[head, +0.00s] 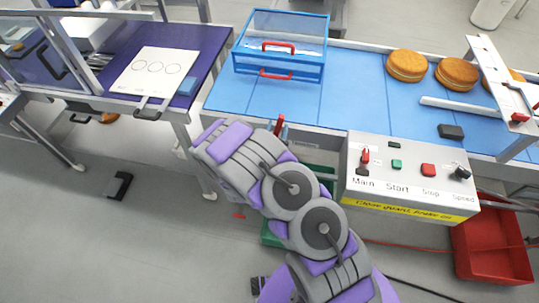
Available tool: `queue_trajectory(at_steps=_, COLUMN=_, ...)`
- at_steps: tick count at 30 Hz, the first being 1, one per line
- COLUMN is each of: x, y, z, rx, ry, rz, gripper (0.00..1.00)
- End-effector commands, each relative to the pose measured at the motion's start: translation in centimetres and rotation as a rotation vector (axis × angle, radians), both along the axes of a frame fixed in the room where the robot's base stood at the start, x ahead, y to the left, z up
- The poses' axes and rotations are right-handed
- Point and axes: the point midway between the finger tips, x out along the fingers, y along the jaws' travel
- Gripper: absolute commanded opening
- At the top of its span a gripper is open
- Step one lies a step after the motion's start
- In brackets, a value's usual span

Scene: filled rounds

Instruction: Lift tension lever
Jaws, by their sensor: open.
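A short red lever handle (279,125) stands nearly upright at the front edge of the blue conveyor, left of the control box; it looks like the tension lever. Its lower part is hidden behind my grey and purple arm. My arm reaches up and left from the bottom of the head view, and its far end lies just left of this handle. I cannot make out any gripper fingers, so I cannot tell how they stand to the lever.
The control box (362,199) has a red Main switch (365,157), Start and Stop buttons and a Speed knob. A blue guard (282,22) with red handles and several round buns (407,66) are on the conveyor (352,95). A red crate (490,246) sits low right.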

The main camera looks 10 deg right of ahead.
Motion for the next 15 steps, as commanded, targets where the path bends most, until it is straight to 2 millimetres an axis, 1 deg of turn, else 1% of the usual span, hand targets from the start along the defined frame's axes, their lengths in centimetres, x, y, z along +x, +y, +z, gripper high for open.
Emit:
queue_trajectory(at_steps=1, x=-0.8, y=0.4, z=0.0, rx=-0.003, ry=0.005, rz=0.003, gripper=0.49)
queue_trajectory(at_steps=6, x=-3.2, y=1.3, z=-0.1, rx=-0.005, ry=0.007, rz=0.002, gripper=0.49)
queue_trajectory(at_steps=15, x=-7.1, y=2.8, z=-0.1, rx=-0.003, ry=0.004, rz=0.003, gripper=0.49)
